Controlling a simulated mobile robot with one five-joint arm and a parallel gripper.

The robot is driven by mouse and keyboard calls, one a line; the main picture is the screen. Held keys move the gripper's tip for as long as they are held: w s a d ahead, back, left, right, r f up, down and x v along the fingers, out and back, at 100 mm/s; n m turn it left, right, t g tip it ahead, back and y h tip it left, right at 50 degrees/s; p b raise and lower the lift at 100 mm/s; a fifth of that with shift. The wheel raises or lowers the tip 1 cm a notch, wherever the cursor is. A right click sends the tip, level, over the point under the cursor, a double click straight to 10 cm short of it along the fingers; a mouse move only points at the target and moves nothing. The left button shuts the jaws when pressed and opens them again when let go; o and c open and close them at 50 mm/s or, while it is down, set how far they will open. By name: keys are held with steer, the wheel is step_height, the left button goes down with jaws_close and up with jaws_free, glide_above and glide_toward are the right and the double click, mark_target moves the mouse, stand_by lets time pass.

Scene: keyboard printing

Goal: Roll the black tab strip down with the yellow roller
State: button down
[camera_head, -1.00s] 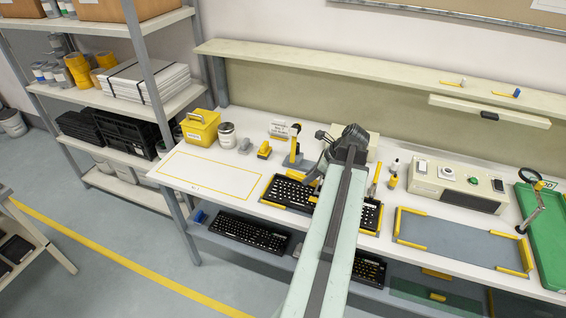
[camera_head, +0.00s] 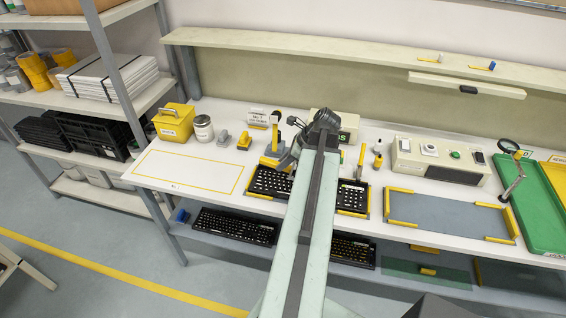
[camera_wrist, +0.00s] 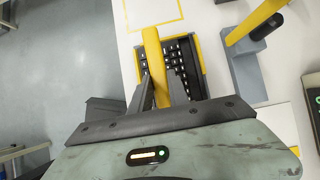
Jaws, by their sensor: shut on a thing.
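My gripper (camera_wrist: 162,92) is shut on a yellow handle (camera_wrist: 153,58), apparently the yellow roller; its working end is not clear. I cannot tell whether the tool touches the keyboard. I cannot make out the black tab strip.
A grey stand with a yellow upright (camera_head: 275,133) is close behind the keyboard; it is at right in the wrist view (camera_wrist: 244,68). A yellow box (camera_head: 173,122) and metal can (camera_head: 203,130) stand left. A grey mat (camera_head: 445,213) lies right. The outlined bench area (camera_head: 190,170) is clear.

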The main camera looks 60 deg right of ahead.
step_height(320, 180, down, 6)
steer(key=b, duration=0.5)
steer(key=shift+f+b, duration=0.35)
stand_by(1.3)
steer(key=shift+s, duration=0.15)
steer(key=shift+s+d, duration=0.25)
steer(key=shift+s, duration=0.55)
stand_by(0.4)
steer(key=shift+s+d, duration=0.25)
steer(key=shift+s, duration=0.55)
steer(key=shift+w, duration=0.15)
steer(key=shift+w+a, duration=0.25)
steer(key=shift+w, duration=0.45)
